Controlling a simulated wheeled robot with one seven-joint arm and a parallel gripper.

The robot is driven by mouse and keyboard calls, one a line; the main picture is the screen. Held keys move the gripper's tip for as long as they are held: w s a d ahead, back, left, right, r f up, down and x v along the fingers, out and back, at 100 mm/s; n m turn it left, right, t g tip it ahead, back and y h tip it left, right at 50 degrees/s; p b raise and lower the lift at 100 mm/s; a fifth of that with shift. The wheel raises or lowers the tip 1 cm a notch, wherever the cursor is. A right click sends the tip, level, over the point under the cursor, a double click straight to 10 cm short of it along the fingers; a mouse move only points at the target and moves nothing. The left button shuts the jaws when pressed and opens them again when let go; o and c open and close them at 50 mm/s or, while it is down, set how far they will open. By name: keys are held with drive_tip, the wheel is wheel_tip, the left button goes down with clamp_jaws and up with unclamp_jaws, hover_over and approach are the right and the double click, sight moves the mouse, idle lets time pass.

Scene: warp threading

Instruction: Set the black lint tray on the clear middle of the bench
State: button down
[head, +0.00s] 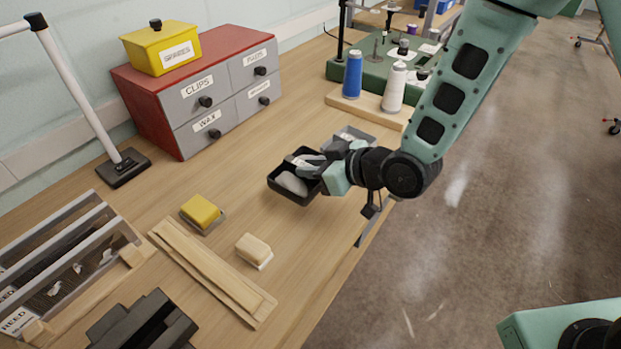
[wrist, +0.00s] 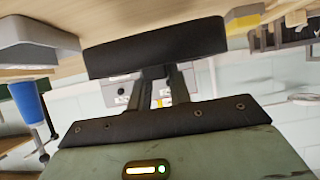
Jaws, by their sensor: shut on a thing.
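The black lint tray (head: 275,185) is over the middle of the bench (head: 225,275), with a pale grey lump of lint (head: 291,183) in it. My gripper (head: 319,167) comes from the right and is shut on the tray's near right wall. In the wrist view the tray (wrist: 155,48) spans the fingertips (wrist: 160,78), and its wall looks close to the bench surface. I cannot tell whether its underside touches the wood.
A grey tray (head: 362,136) stands just behind my gripper. A red drawer cabinet (head: 150,115) is at the back left. A yellow block (head: 200,210) and a wooden-topped brush (head: 254,250) lie in front. Thread cones (head: 352,75) stand on a wooden board. The bench's right edge is close.

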sight(313, 185)
drive_tip(key=shift+f, duration=2.6)
drive_tip(key=shift+f, duration=0.1)
drive_tip(key=shift+f, duration=0.15)
drive_tip(key=c, duration=1.3)
unclamp_jaws()
drive_tip(key=shift+r, duration=0.2)
